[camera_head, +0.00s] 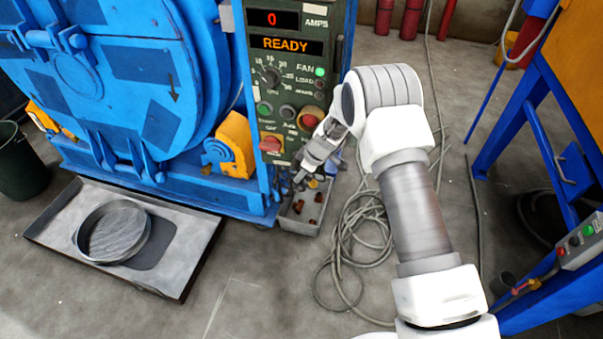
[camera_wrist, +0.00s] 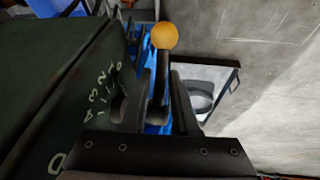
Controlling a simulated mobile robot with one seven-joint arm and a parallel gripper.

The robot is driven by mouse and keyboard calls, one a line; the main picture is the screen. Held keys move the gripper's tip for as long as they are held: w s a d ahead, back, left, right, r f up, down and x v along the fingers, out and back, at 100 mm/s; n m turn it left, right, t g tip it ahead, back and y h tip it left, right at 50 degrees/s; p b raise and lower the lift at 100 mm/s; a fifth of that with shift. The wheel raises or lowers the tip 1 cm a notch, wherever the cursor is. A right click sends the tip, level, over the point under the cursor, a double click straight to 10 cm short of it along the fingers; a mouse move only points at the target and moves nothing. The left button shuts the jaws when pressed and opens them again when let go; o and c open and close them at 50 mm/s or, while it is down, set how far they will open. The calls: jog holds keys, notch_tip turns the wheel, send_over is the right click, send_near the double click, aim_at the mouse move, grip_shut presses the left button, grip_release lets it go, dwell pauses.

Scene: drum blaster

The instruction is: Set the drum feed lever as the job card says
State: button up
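The feed lever's dark stem with a yellow-orange ball knob (camera_wrist: 164,36) shows in the wrist view, beside the dark green cabinet face. White scale marks (camera_wrist: 103,91), partly legible as digits, run along that face. My gripper (camera_wrist: 158,90) has one finger on each side of the stem, below the knob, with a gap showing at least on the left; whether either finger touches is unclear. In the head view my gripper (camera_head: 303,172) is low at the control panel's right edge, and the lever is hard to make out. I cannot make out a job card.
The control panel (camera_head: 283,101) reads 0 amps and READY, with a dial, buttons and a red emergency stop. A blue drum machine (camera_head: 130,85) stands left. A tray with a round sieve (camera_head: 113,232), a small parts bin (camera_head: 299,222) and loose cable (camera_head: 350,240) lie on the floor.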

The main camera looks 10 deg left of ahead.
grip_shut()
dwell(1.1)
